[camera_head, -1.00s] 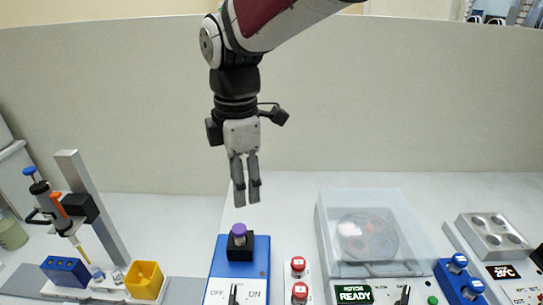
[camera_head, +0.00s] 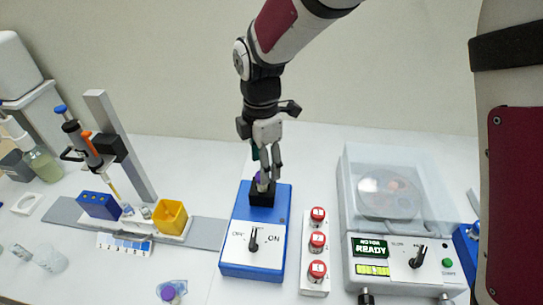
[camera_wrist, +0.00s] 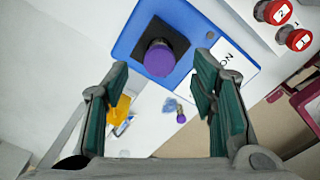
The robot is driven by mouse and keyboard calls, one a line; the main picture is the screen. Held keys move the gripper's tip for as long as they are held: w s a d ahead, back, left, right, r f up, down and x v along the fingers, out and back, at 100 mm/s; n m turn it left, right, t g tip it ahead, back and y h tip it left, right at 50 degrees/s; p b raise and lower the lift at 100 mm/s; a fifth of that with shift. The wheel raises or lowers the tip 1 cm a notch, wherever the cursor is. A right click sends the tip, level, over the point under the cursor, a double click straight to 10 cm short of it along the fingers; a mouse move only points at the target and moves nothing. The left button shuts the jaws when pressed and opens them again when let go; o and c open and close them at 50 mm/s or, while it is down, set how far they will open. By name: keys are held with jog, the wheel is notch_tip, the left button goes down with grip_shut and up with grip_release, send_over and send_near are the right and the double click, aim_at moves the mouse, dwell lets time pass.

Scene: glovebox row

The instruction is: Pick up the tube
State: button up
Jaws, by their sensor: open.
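A purple-capped tube (camera_head: 262,178) stands in the black holder (camera_head: 262,196) on top of a blue mixer (camera_head: 232,262). In the wrist view its purple cap (camera_wrist: 160,60) shows between the fingertips, over the black square. My gripper (camera_head: 265,163) is open, pointing down just above or around the cap; whether the fingers touch it I cannot tell. The fingers partly hide the tube in the head view. A second purple-capped tube (camera_head: 169,293) is in a small clear holder at the front of the table, also seen in the wrist view (camera_wrist: 181,118).
Right of the mixer is a strip of red-topped buttons (camera_head: 317,240), then a lidded centrifuge (camera_head: 385,200) reading READY. To the left are a pipette stand (camera_head: 120,145), a blue rack (camera_head: 97,205) and a yellow bin (camera_head: 171,216). A pale wall closes the back.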

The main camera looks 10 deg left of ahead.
jog(key=shift+f+p, duration=0.5)
jog(key=shift+f, duration=1.8)
jog(key=c, duration=1.2)
jog(key=shift+r, duration=0.1)
notch_tip(320, 180, up, 10)
jog(key=shift+f+b, duration=0.1)
jog(key=shift+b, duration=0.7)
